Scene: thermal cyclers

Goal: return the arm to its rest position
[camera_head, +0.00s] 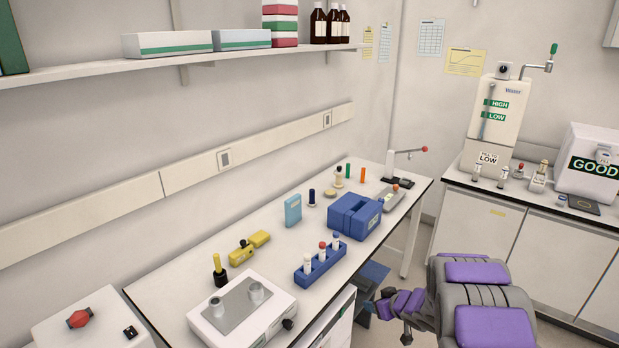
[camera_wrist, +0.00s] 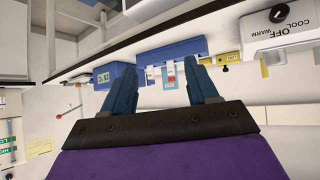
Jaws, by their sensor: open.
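My gripper (camera_wrist: 161,68) is open and empty in the wrist view, its two blue fingers spread apart. Nothing is between the fingertips but the view beyond, with the bench's objects further off. My purple and grey arm (camera_head: 480,300) is folded low at the lower right of the head view, in front of the bench and clear of its top. In that view the fingers are hard to tell apart from the dark blue shapes beside the bench's front edge.
The white bench (camera_head: 345,262) carries a blue tube rack (camera_head: 321,266), a blue block (camera_head: 355,216), a yellow holder (camera_head: 249,249) and a white two-well device (camera_head: 243,310). A side counter (camera_head: 455,182) with a water dispenser (camera_head: 495,115) stands at the right.

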